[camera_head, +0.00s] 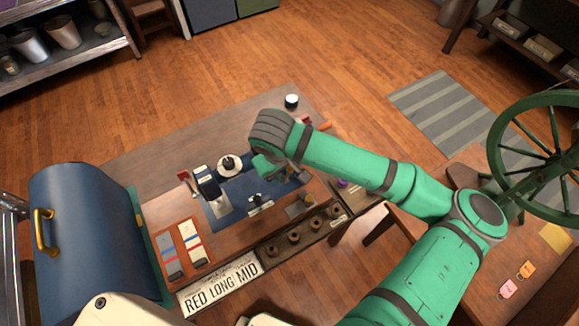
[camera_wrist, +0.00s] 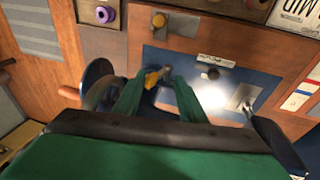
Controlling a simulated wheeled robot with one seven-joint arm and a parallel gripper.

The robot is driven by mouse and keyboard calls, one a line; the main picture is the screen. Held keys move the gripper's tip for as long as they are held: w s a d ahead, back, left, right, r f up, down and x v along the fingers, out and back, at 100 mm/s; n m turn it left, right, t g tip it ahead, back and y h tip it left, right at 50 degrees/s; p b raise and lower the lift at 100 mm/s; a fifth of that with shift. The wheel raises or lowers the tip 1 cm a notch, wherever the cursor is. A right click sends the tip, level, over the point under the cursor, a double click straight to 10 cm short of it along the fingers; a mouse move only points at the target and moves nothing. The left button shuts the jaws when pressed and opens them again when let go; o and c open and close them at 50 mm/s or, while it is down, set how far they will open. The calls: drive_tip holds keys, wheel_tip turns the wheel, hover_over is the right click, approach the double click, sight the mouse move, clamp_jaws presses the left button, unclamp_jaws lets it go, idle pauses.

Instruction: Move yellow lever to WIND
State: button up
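My gripper (camera_wrist: 160,84) reaches down over a blue panel (camera_wrist: 245,60) on the workbench. Its two green fingers are apart, so it is open. A yellow lever tip (camera_wrist: 152,79) with grey metal beside it shows between the fingers, closer to the left one in the wrist view. I cannot tell whether a finger touches it. In the head view my gripper (camera_head: 290,172) hides most of the lever. A small white label (camera_wrist: 217,60) is on the panel; its words are too small to read, and I cannot make out WIND.
A black lever device (camera_head: 208,188) and a white round spool (camera_head: 230,165) stand to the left. A blue domed chest (camera_head: 85,225) and a sign (camera_head: 220,285) are further left and in front.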

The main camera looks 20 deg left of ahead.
drive_tip(key=s+a, duration=0.1)
drive_tip(key=s+a+f, duration=0.1)
drive_tip(key=shift+s, duration=0.3)
idle(0.8)
drive_tip(key=shift+w+d+r, duration=0.1)
drive_tip(key=shift+r, duration=0.05)
drive_tip(key=shift+w+d+r, duration=0.1)
drive_tip(key=shift+w+d, duration=0.05)
drive_tip(key=shift+w, duration=0.05)
idle(0.4)
drive_tip(key=v, duration=0.8)
idle(0.6)
